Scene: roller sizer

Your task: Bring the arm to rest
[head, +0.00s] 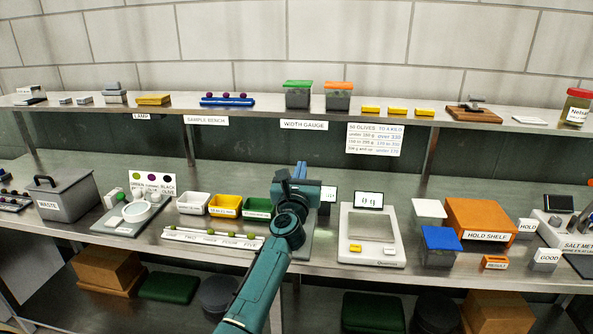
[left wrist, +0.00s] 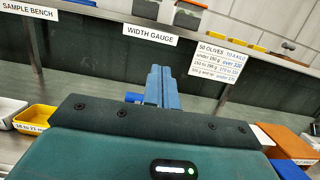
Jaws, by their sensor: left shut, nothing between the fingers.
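My left arm (head: 258,280) is teal and reaches up from the bottom middle of the head view over the bench. My left gripper (head: 300,170) points away toward the back of the bench, its blue fingers together and empty. In the left wrist view the fingers (left wrist: 160,84) stand side by side with nothing between them, below the width gauge label. The gripper is apart from the shelf. It hides part of the bench behind it. My right gripper is not in view.
A weighing scale (head: 372,236) stands just right of my arm. White, yellow (head: 225,204) and green (head: 258,207) trays and a labelled strip (head: 212,237) lie to its left. The upper shelf (head: 270,106) runs across behind. A blue-lidded box (head: 440,239) and orange hold shelf (head: 480,222) stand farther right.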

